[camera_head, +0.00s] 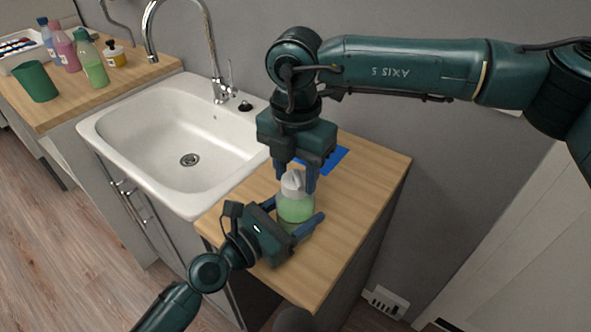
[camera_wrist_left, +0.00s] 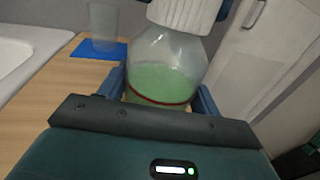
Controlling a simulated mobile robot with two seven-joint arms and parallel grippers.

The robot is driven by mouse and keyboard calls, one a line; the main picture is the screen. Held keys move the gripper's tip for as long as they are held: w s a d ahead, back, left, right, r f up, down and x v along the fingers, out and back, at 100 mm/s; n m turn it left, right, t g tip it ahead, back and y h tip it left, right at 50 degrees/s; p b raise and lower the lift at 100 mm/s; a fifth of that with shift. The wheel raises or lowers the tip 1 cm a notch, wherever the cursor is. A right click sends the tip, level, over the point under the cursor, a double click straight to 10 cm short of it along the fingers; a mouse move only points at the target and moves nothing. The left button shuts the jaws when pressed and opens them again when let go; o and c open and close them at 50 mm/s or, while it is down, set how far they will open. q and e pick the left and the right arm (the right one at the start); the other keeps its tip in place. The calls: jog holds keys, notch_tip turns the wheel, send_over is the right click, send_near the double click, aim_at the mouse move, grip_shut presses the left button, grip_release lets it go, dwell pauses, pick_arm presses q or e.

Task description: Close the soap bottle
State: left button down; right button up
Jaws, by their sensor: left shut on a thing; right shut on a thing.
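The soap bottle (camera_head: 296,209) is clear with green liquid and stands on the wooden counter right of the sink; it also shows in the left wrist view (camera_wrist_left: 165,72). My left gripper (camera_head: 301,217) is shut on its body from the near side, one finger on each side. The white ribbed cap (camera_head: 293,184) is at the top of the bottle's neck and also shows in the left wrist view (camera_wrist_left: 188,12). My right gripper (camera_head: 295,180) points down from above and is shut on the cap. I cannot tell how tightly the cap sits.
A blue mat (camera_head: 333,158) lies behind the bottle, with a clear cup (camera_wrist_left: 103,20) on it. The white sink (camera_head: 150,120) with its tap is on the left. Several bottles and a green cup (camera_head: 37,82) stand on the far counter. The counter's right side is clear.

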jog(key=shift+m, duration=0.5)
jog(key=o, duration=1)
jog(key=shift+r, duration=0.1)
jog(key=shift+r, duration=2.2)
jog(key=shift+c, duration=0.4)
